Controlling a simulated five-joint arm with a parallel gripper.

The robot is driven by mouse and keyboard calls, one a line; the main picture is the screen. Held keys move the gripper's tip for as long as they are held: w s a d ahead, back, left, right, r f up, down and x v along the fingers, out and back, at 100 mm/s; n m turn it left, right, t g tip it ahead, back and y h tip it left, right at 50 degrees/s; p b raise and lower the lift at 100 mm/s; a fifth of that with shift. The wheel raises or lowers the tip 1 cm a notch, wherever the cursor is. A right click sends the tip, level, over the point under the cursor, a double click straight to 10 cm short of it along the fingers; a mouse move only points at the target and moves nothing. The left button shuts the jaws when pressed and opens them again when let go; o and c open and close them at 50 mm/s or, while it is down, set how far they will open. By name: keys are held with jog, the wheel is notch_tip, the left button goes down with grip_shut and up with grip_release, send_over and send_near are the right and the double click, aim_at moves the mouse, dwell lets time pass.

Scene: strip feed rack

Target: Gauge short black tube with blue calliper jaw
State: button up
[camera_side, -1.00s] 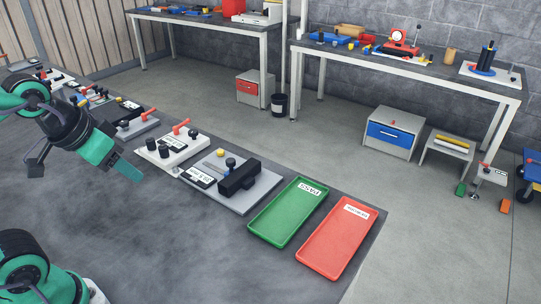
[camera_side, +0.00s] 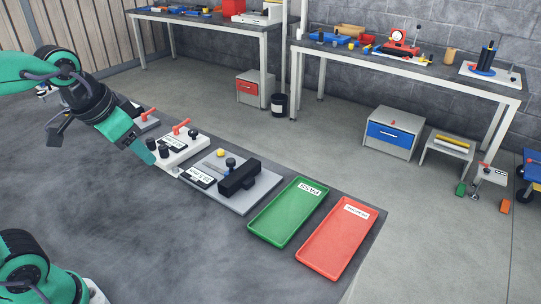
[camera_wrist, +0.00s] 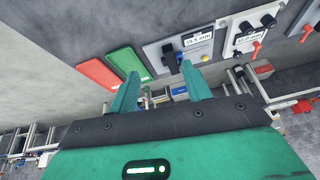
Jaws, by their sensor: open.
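My gripper (camera_side: 143,152) is in the air at the left, its green fingers pointing down and right beside the white plate; in the wrist view (camera_wrist: 160,70) the two fingers stand apart with nothing between them. Short black cylinders (camera_side: 163,152) stand on the white plate; I cannot tell whether one is the short black tube. A grey gauge plate (camera_side: 234,203) carries a black block (camera_side: 239,178) and a small blue part (camera_side: 230,169) under a black knob. Blue also shows there in the wrist view (camera_wrist: 168,49); I cannot tell whether it is the calliper jaw.
A green tray (camera_side: 288,215) and a red tray (camera_side: 337,240) lie to the right near the bench edge. The white plate (camera_side: 184,152) has a red lever (camera_side: 181,127). The dark bench top (camera_side: 150,220) in front is clear. Side tables stand behind.

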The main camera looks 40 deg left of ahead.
jog(key=w+m+g, duration=0.1)
jog(key=w+m, duration=0.1)
jog(key=w, duration=0.6)
jog(key=m+g, duration=0.4)
jog(key=m, duration=0.2)
send_over(230, 160)
notch_tip(230, 160, down, 12)
jog(key=shift+s+d+f, duration=0.1)
jog(key=shift+s+f, duration=0.05)
jog(key=shift+w+f, duration=0.2)
jog(key=shift+f, duration=0.15)
jog(key=shift+f, duration=0.1)
jog(key=shift+f, duration=3.8)
jog(key=shift+c, duration=0.4)
